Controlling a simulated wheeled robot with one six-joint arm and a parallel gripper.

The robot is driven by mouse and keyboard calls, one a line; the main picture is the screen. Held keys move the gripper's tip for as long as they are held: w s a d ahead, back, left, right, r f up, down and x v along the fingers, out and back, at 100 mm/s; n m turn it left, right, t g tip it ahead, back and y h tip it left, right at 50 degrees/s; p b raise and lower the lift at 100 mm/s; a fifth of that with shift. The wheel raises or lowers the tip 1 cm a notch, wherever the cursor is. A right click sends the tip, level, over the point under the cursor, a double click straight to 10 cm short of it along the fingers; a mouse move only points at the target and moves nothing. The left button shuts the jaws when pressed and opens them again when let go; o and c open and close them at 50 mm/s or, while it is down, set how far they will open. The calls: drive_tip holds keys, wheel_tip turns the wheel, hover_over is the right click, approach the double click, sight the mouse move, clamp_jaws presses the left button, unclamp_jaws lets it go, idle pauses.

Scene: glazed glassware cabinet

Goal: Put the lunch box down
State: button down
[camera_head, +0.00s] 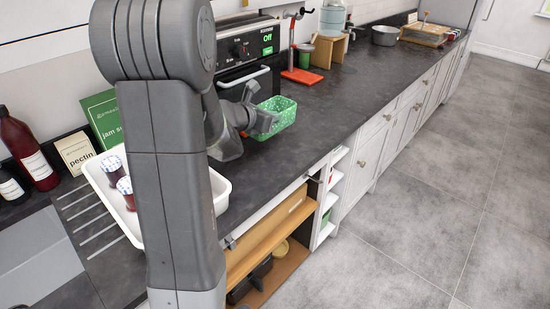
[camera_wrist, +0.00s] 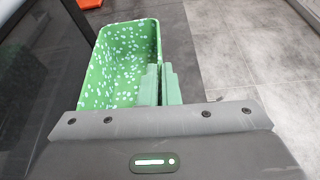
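The lunch box is an open green box with pale speckles (camera_head: 281,115), over the dark worktop in front of the oven. In the wrist view the lunch box (camera_wrist: 118,62) fills the upper left, and its inside looks empty. My gripper (camera_head: 262,122) is at the near left side of the box. In the wrist view my gripper (camera_wrist: 161,86) has one finger inside and one outside the box's right wall, closed on it. The box looks upright. I cannot tell whether its base touches the worktop.
A red stand (camera_head: 302,75) is behind the box, and the oven (camera_head: 248,55) is at the back. A white tray (camera_head: 221,190) with jars (camera_head: 113,168) is at the left. The worktop (camera_head: 345,85) to the right of the box is clear. Its front edge is close.

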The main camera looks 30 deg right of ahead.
drive_tip(key=shift+d+f, duration=0.15)
drive_tip(key=shift+f, duration=0.25)
wheel_tip(320, 180, down, 10)
drive_tip(key=shift+r, duration=0.1)
drive_tip(key=shift+f+b, duration=0.2)
drive_tip(key=shift+b, duration=0.1)
drive_tip(key=c, duration=1.6)
unclamp_jaws()
drive_tip(key=shift+c, duration=0.2)
drive_tip(key=shift+r, duration=0.15)
